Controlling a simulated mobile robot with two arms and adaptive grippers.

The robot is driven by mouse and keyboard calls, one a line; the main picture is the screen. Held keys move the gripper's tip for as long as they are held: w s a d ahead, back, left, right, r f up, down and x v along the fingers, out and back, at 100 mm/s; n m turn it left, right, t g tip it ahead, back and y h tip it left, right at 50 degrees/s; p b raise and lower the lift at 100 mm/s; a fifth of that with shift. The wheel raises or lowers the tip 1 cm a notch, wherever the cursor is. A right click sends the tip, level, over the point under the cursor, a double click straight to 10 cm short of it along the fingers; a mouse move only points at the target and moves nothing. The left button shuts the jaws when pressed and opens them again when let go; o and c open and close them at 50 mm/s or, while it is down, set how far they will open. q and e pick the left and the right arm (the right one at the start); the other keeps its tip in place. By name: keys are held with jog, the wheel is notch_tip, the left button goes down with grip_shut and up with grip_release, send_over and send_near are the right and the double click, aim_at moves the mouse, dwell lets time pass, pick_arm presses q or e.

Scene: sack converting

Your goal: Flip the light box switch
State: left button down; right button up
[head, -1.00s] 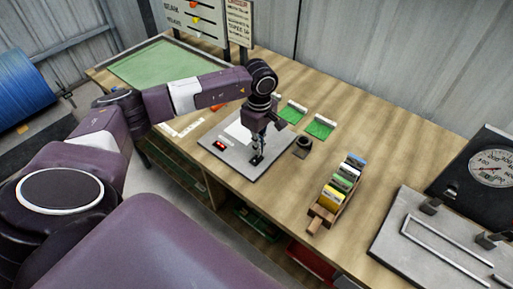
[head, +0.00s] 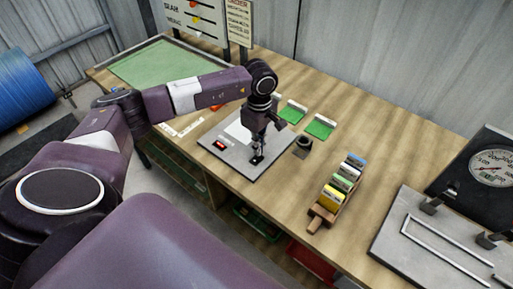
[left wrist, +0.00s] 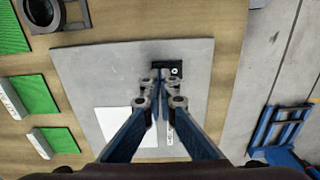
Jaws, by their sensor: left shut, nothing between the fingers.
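The light box is a flat grey panel (head: 228,162) on the wooden bench, with a white patch (head: 238,131) on top. A small black block (head: 257,160) sits near its front right edge; in the left wrist view the block (left wrist: 176,68) carries a pale round mark. A small red and black piece (head: 219,145) lies near the panel's front left. I cannot tell for sure which piece is the switch. My left gripper (head: 257,153) points down, shut and empty, right at the black block. Its fingertips (left wrist: 159,88) partly cover the block in the left wrist view. My right gripper is out of view.
Green pads (head: 319,127) and a dark ring-shaped thing (head: 303,147) lie right of the panel. A wooden holder with coloured cards (head: 341,187) stands farther right, before a metal plate (head: 430,245) and a dial scale (head: 490,168). Bare bench lies between.

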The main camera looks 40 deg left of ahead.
pick_arm(q)
jog(key=shift+f+b, duration=0.9)
jog(key=shift+f, duration=0.2)
jog(key=shift+r, duration=0.2)
jog(key=shift+r+p, duration=1.9)
jog(key=shift+r, duration=1.5)
